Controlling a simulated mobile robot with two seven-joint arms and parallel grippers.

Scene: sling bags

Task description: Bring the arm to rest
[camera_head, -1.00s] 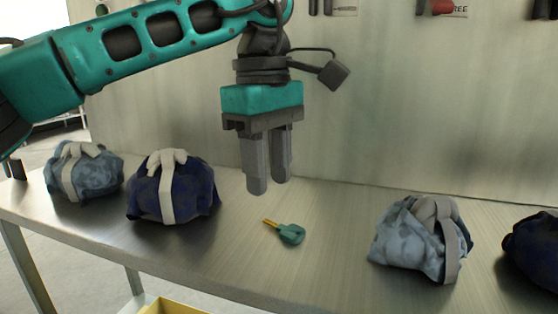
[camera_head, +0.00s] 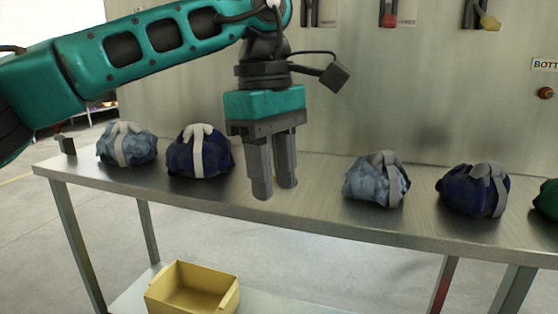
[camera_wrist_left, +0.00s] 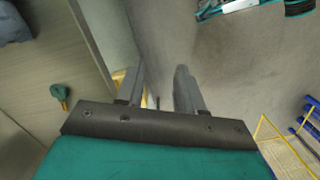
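My left gripper (camera_head: 272,192) hangs down in front of the metal table (camera_head: 320,182) in the head view, at the end of my teal arm. Its two grey fingers are apart, with nothing between them. The fingers also show apart and empty in the left wrist view (camera_wrist_left: 157,92). My right gripper is in neither view.
Sling bags stand on the table: light blue (camera_head: 128,146) and navy (camera_head: 200,152) at left, light blue (camera_head: 366,182) and navy (camera_head: 470,190) at right, green (camera_head: 548,200) at the edge. A green key-like object (camera_wrist_left: 60,96) lies on the tabletop. A yellow bin (camera_head: 192,288) sits below.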

